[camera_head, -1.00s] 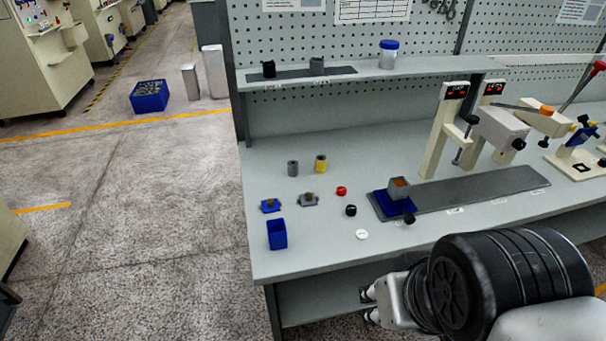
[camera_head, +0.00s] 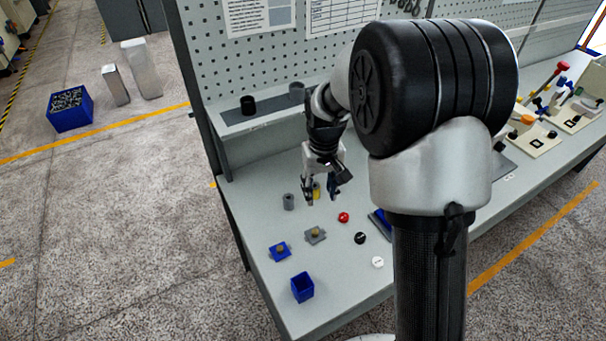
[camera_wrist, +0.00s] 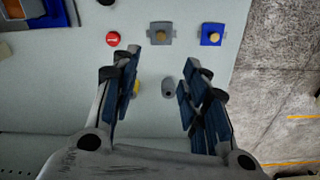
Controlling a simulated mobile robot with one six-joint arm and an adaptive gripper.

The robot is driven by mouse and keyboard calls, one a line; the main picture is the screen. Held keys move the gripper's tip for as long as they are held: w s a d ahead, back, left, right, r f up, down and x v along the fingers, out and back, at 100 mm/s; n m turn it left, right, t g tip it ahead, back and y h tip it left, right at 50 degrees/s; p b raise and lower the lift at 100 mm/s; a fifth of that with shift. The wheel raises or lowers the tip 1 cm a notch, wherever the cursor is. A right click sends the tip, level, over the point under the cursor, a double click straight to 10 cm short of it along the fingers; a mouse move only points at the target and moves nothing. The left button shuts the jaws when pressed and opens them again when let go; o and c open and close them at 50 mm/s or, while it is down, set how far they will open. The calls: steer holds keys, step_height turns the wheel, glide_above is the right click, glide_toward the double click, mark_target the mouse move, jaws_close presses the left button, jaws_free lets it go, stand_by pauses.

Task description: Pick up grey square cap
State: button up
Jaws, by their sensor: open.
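The grey square cap (camera_head: 315,235) is a flat grey plate with a brownish knob on top. It lies on the table, and in the wrist view it shows at the top middle (camera_wrist: 160,34), beyond the fingertips. A similar blue square cap (camera_head: 280,251) lies beside it, on the right in the wrist view (camera_wrist: 211,35). My gripper (camera_head: 321,197) is open and empty above the table, behind the grey cap in the head view. In the wrist view the gap between its fingers (camera_wrist: 158,92) lies over a grey cylinder (camera_wrist: 168,88) and a partly hidden yellow cylinder (camera_wrist: 136,88).
A red cap (camera_head: 343,217), a black cap (camera_head: 360,238) and a white cap (camera_head: 377,262) lie to the right. An open blue box (camera_head: 302,288) stands near the table's front edge. A shelf (camera_head: 260,118) with dark and grey cylinders runs behind. My arm hides much of the table's right side.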

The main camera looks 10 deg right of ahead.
steer(key=b, duration=0.2)
glide_above(315, 231)
step_height(315, 231, down, 14)
steer(key=shift+w+d+f, duration=0.15)
steer(key=shift+f+b, duration=0.6)
steer(key=shift+f, duration=2.25)
steer(key=shift+c, duration=0.2)
jaws_close()
